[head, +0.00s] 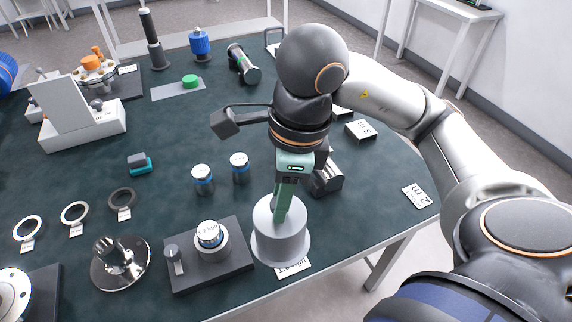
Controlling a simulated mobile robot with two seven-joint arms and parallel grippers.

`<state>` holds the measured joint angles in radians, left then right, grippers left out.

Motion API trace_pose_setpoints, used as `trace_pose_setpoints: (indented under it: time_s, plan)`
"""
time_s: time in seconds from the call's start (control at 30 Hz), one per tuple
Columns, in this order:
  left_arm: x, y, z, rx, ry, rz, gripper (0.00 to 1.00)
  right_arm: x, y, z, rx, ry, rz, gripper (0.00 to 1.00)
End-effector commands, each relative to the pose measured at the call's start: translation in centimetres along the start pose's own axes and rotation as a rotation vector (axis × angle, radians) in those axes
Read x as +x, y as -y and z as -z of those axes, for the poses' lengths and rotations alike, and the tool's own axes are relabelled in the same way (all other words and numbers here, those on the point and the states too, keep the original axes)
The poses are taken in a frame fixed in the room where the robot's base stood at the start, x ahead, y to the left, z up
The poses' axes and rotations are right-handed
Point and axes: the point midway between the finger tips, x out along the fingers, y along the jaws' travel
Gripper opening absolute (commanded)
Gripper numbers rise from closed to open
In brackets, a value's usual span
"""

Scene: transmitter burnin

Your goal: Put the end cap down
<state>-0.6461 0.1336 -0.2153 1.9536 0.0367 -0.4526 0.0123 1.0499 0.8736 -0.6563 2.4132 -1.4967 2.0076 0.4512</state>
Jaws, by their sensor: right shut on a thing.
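My right gripper (283,212) reaches down from the upper right, its green fingers shut at the top of a pale grey cylinder with a wider lower rim, which I take to be the end cap (281,240). The fingers hide part of its top. It looks upright, at the front right edge of the table (345,232). I cannot tell whether its underside touches the tabletop. It partly covers a white label (293,268). My left gripper is not in view.
A dark ribbed block (327,178) sits close behind the end cap. Dark tabletop is bare toward the right label (417,196).

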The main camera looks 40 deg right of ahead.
Motion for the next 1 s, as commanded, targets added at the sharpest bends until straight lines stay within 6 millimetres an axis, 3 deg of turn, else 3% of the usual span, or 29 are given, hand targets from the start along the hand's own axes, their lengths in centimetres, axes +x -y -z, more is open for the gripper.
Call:
trace_pose_setpoints:
  time_s: [0.37,0.5,0.7,0.87,1.0]
  plan:
    - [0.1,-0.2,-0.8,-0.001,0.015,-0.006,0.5,3.8,8.2,-0.2,0.009,-0.003,-0.003,0.0]
    - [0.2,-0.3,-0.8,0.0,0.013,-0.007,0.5,6.5,10.6,0.0,0.005,-0.004,-0.001,0.0]
    - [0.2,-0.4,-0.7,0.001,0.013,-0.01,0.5,8.7,12.6,0.0,0.001,0.0,0.0,0.0]
    - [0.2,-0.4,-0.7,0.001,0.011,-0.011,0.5,9.4,13.1,0.0,0.001,0.0,0.0,0.0]
    - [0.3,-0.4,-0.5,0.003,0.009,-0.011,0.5,11.1,13.6,0.3,0.0,-0.003,-0.003,0.0]
